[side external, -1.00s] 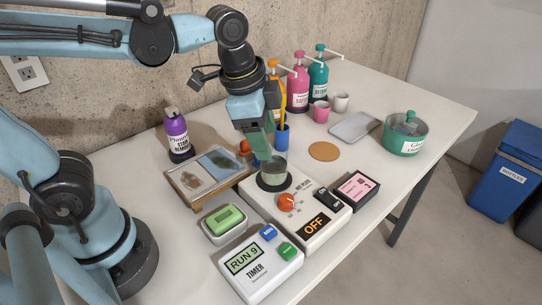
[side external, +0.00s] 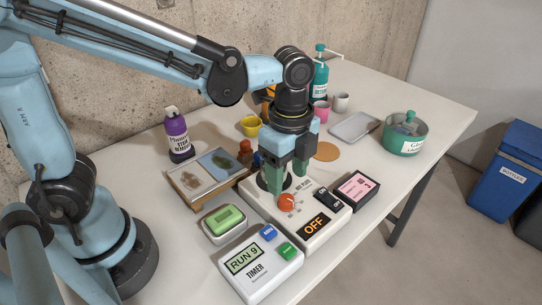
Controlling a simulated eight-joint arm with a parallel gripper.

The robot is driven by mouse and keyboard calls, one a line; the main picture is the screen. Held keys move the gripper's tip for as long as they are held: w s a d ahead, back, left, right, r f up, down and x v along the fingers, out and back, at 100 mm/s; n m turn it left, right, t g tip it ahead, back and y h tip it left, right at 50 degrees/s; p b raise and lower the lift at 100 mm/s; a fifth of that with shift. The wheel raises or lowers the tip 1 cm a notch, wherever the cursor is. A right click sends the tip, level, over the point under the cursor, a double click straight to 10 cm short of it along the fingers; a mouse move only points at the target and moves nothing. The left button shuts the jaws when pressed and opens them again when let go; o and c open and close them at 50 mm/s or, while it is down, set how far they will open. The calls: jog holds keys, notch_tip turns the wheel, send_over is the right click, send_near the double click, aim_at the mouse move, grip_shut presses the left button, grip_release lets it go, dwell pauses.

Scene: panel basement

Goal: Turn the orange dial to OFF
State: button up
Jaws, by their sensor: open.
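The orange dial (side external: 287,202) is on the front of a white hot plate unit (side external: 318,239). An orange-lit display (side external: 316,227) on that unit reads OFF, and a black rocker switch (side external: 328,197) sits beside it. My gripper (side external: 287,184) points down over the unit, just behind and above the dial. Its green fingers are apart with nothing seen between them. I cannot tell whether a finger touches the dial. The dial's exact pointer direction is too small to read. The dark round plate (side external: 262,183) is mostly hidden by my gripper.
A timer box (side external: 262,268) reading RUN 9 and a green-topped case (side external: 225,220) stand at front left. A black-and-pink box (side external: 355,189) is at right. A framed tray (side external: 207,174) and purple bottle (side external: 178,135) are at left. The right front table is clear.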

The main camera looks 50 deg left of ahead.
aim_at(286, 198)
jog(key=shift+f, duration=2.85)
jog(key=c, duration=1)
jog(key=shift+c, duration=0.2)
